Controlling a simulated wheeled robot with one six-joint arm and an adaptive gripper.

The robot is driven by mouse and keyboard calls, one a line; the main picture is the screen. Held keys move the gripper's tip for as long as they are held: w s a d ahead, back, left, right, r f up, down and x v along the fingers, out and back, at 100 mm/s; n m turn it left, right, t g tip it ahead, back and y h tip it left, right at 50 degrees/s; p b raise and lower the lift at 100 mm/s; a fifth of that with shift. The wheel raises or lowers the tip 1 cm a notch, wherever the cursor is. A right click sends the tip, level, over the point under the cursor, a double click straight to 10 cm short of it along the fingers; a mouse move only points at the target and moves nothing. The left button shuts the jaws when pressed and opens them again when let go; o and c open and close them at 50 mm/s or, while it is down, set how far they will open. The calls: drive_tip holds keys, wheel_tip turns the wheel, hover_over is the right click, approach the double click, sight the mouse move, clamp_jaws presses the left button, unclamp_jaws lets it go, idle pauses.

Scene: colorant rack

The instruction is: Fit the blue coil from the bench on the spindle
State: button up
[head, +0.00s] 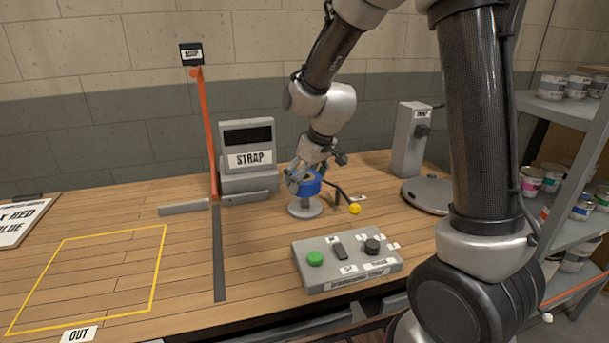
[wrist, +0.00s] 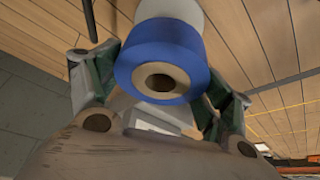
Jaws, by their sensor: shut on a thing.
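The blue coil (head: 309,187) is a short roll with a tan core, held between the fingers of my gripper (head: 303,178). The wrist view shows the coil (wrist: 147,70) end-on, with a dark hole in its core and a green-grey finger on each side. The spindle's round pale grey base (head: 305,208) stands on the bench directly below the coil in the head view. It shows as a pale disc (wrist: 176,9) beyond the coil in the wrist view. The spindle's post is hidden, so I cannot tell whether the coil is around it.
A thin dark arm and a yellow knob (head: 354,209) are right of the spindle. The control box (head: 347,262) with a green button stands in front. The STRAP display (head: 248,155) is behind left.

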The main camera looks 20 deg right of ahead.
drive_tip(key=shift+f, duration=2.9)
drive_tip(key=o, duration=1.1)
drive_tip(key=shift+r, duration=0.15)
drive_tip(key=v, duration=1.1)
drive_tip(key=shift+s+d+r, duration=0.1)
drive_tip(key=shift+s+r, duration=0.15)
drive_tip(key=shift+r, duration=0.1)
drive_tip(key=s+d+r+m+h, duration=0.1)
drive_tip(key=s+d+r, duration=0.4)
drive_tip(key=s, duration=0.7)
drive_tip(key=s+d+r+m+h, duration=0.1)
drive_tip(key=s+d+r+m, duration=0.3)
drive_tip(key=s+d, duration=0.4)
drive_tip(key=shift+s+r+m+t, duration=0.3)
drive_tip(key=shift+s+r, duration=0.1)
drive_tip(key=shift+s, duration=1.65)
